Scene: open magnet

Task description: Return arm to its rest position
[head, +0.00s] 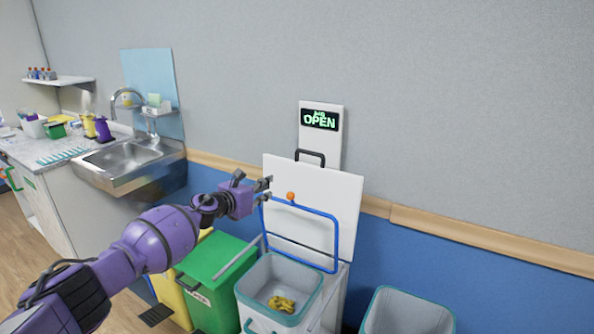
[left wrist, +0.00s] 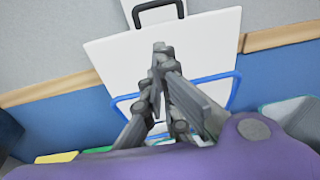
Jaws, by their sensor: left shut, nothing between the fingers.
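My left arm (head: 160,238) is purple and reaches from the lower left toward the middle. My left gripper (head: 267,190) is in front of the raised white lid (head: 325,205), near its left edge. In the left wrist view the gripper (left wrist: 160,50) has its grey fingers together with nothing between them, and the white lid (left wrist: 205,45) with its black handle lies behind. A lit sign reading OPEN (head: 320,119) is on the white panel above the lid. My right gripper is not in view.
A green bin (head: 218,262) stands left, another grey bin (head: 408,312) right. A sink (head: 128,155) and counter are at the left.

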